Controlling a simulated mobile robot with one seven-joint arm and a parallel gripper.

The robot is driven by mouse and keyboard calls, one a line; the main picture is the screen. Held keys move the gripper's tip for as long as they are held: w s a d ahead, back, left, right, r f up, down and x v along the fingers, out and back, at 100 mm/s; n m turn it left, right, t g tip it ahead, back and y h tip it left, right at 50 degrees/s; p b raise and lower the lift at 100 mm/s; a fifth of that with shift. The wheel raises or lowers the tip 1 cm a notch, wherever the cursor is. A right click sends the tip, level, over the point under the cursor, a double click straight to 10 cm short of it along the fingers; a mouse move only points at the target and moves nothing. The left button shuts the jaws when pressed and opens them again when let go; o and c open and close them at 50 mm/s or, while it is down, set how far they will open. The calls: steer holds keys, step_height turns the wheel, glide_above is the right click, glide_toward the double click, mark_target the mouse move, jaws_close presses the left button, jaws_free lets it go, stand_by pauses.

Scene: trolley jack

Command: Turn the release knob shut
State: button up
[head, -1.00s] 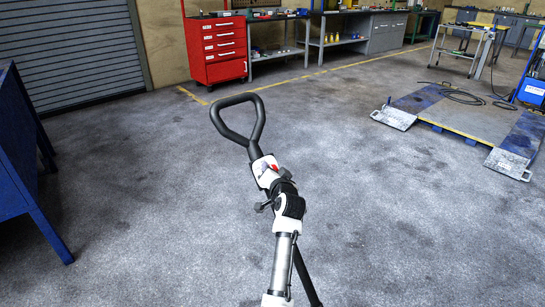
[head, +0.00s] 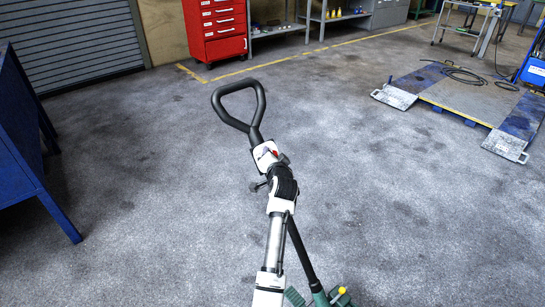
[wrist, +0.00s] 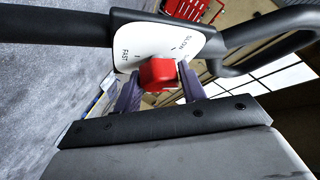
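The release knob (wrist: 159,74) is a red block on a white plate (wrist: 135,47) marked FAST and SLOW, at the head of the jack handle. In the wrist view my gripper (wrist: 160,83) has one purple finger on each side of the knob. Whether both fingers press on it cannot be told. In the head view the black jack handle (head: 254,134) rises to a loop grip, and a bit of the red knob (head: 275,153) shows beside my gripper (head: 270,153). My arm hides much of the handle there. The green jack body (head: 322,299) shows at the bottom edge.
A blue bench (head: 30,150) stands at the left. A red drawer cabinet (head: 217,27) and shelves (head: 335,27) line the back. A low lift platform (head: 465,100) lies at the right. Grey floor around the handle is clear.

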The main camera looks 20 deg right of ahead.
steer(key=o, duration=0.4)
steer(key=b+v, duration=0.1)
steer(key=v, duration=1.3)
steer(key=shift+w, duration=0.1)
